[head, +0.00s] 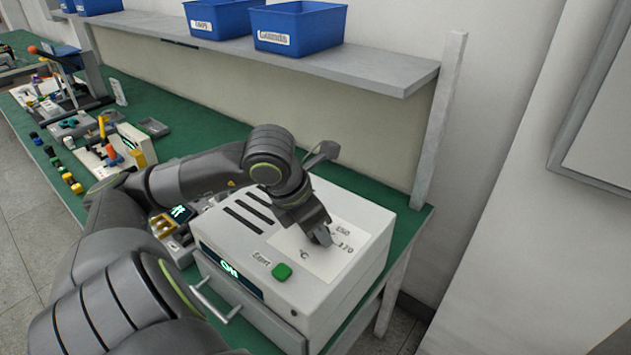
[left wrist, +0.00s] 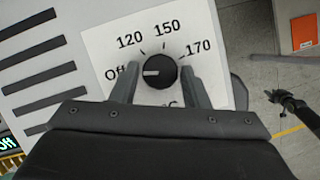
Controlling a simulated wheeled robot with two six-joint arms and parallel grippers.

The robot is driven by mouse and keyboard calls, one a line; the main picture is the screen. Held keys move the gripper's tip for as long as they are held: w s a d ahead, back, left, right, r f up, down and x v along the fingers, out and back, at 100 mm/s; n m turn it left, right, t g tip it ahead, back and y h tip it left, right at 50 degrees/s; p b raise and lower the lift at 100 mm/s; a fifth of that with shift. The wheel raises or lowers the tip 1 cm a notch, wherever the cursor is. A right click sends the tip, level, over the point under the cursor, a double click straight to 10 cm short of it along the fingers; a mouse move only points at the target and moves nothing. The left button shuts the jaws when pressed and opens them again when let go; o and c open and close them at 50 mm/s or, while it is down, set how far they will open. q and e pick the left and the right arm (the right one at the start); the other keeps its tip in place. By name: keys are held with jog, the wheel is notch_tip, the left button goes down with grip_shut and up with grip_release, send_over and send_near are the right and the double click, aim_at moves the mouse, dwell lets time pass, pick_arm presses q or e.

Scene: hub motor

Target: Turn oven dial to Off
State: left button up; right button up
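The oven (head: 285,255) is a white box with a green button on the green bench. Its dial (left wrist: 160,71) is a round black knob on a white label marked Off, 120, 150 and 170. The white mark on the knob points left, toward Off. My left gripper (head: 321,234) is over the label and hides the dial in the head view. In the left wrist view the left gripper (left wrist: 159,72) is open, one finger on each side of the knob, with narrow gaps. A small dark jointed shape (left wrist: 290,106), apparently my right gripper, is away over the floor.
A shelf (head: 350,68) with blue bins (head: 298,27) runs above the bench. The oven has dark vent slots and a front handle (head: 216,301). Small parts and devices (head: 120,145) stand on the bench to the left. Right of the bench is open floor and wall.

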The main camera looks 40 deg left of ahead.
pick_arm(q)
jog(key=shift+o, duration=1.3)
jog(key=shift+p+v, duration=0.35)
jog(key=shift+v, duration=1.25)
jog(key=shift+p+v, duration=0.85)
jog(key=shift+v, duration=0.7)
jog(key=p+v, duration=1.1)
jog(key=p, duration=0.8)
jog(key=shift+s, duration=0.2)
